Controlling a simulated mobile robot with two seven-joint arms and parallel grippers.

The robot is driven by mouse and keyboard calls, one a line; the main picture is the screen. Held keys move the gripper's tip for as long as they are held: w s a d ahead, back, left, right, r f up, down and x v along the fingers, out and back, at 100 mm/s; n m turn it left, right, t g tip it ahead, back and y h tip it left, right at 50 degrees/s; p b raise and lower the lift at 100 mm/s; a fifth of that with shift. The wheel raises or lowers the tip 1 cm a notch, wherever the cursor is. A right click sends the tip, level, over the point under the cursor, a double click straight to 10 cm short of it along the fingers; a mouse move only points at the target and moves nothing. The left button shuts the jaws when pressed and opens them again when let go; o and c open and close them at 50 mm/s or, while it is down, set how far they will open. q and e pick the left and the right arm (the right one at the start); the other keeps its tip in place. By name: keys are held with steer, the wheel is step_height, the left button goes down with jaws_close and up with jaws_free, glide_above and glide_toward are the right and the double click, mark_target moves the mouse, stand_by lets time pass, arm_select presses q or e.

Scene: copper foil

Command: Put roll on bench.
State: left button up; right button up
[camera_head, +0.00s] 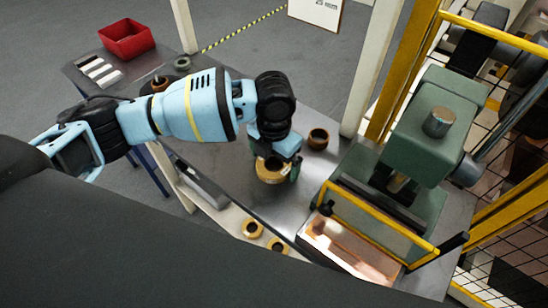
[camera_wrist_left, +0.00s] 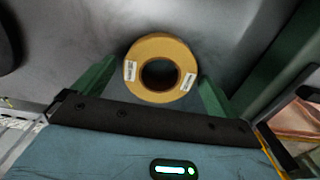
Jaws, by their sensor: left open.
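A tan roll (camera_head: 268,175) with a dark centre hole sits on the grey metal bench (camera_head: 240,185), left of the green machine. My left gripper (camera_head: 278,166) is above it with its fingers down around it. In the left wrist view the roll (camera_wrist_left: 160,43) lies flat between the two green fingers (camera_wrist_left: 155,77), with white labels on its face. The fingers are open, with a small gap at the left finger; the right finger is close to the roll's edge, and contact there is unclear. My right gripper is not in view.
A dark copper roll (camera_head: 318,137) stands on the bench right of my gripper. Two tan rolls (camera_head: 252,228) lie on a lower shelf. A green press (camera_head: 430,125) with a yellow-framed guard and copper-coloured tray (camera_head: 350,248) is at right. A red bin (camera_head: 127,42) sits far left.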

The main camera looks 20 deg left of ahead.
arm_select(q)
step_height(320, 180, up, 12)
steer(key=shift+r+p, duration=0.2)
steer(key=shift+p, duration=0.1)
stand_by(0.3)
